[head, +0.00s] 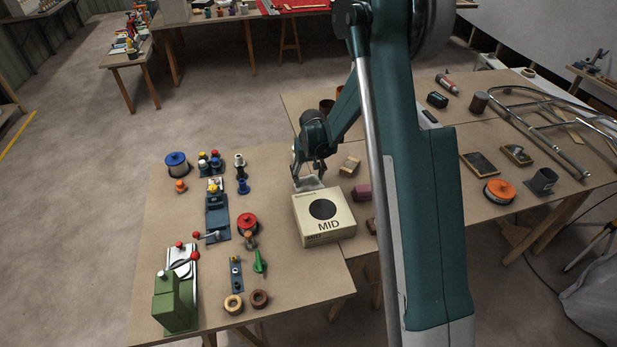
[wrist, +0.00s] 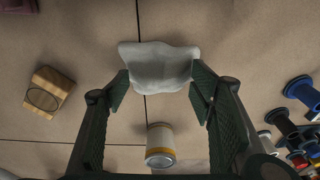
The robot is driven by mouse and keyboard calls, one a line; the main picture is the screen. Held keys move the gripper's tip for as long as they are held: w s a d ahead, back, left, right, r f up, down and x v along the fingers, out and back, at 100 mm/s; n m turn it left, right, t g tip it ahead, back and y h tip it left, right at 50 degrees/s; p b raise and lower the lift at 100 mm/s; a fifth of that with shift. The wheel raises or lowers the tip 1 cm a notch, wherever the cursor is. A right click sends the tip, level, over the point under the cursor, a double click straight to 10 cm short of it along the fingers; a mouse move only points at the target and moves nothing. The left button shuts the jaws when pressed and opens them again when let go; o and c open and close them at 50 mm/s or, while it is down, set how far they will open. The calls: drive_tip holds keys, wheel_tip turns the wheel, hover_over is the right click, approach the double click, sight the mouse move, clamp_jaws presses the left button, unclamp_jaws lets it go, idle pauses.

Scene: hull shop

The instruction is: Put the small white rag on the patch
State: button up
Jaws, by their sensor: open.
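The small white rag (wrist: 158,66) lies crumpled on the brown table top in the wrist view, just beyond my fingertips. In the head view the rag (head: 309,183) shows partly, behind the box and below my gripper (head: 308,170). In the wrist view my gripper (wrist: 159,97) is open, its two fingers apart on either side of the rag's near edge. Whether they touch it I cannot tell. A dark round patch (head: 322,209) is on the top of a cream box marked MID (head: 305,232), just in front of the rag. The patch is bare.
A wooden block (head: 349,165) stands right of my gripper. A white, yellow-banded cylinder (wrist: 160,146) stands between my fingers' bases in the wrist view. Spools, a red-topped reel (head: 247,222) and a green machine (head: 172,300) crowd the table's left. A seam crosses the table.

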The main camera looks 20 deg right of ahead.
sight(310, 185)
wheel_tip(310, 185, up, 12)
drive_tip(key=s, duration=0.1)
drive_tip(key=shift+s+p, duration=0.4)
drive_tip(key=shift+p, duration=0.05)
idle(0.3)
idle(0.5)
drive_tip(key=s+a+r+t, duration=0.1)
drive_tip(key=s+r+t, duration=0.2)
drive_tip(key=s+r, duration=1.55)
drive_tip(key=s+r+t, duration=0.1)
drive_tip(key=s+r, duration=0.1)
drive_tip(key=s, duration=0.9)
drive_tip(key=s+a+r+t, duration=0.1)
drive_tip(key=s+r, duration=0.1)
drive_tip(key=s, duration=0.9)
drive_tip(key=shift+s+t, duration=0.3)
drive_tip(key=shift+s, duration=0.1)
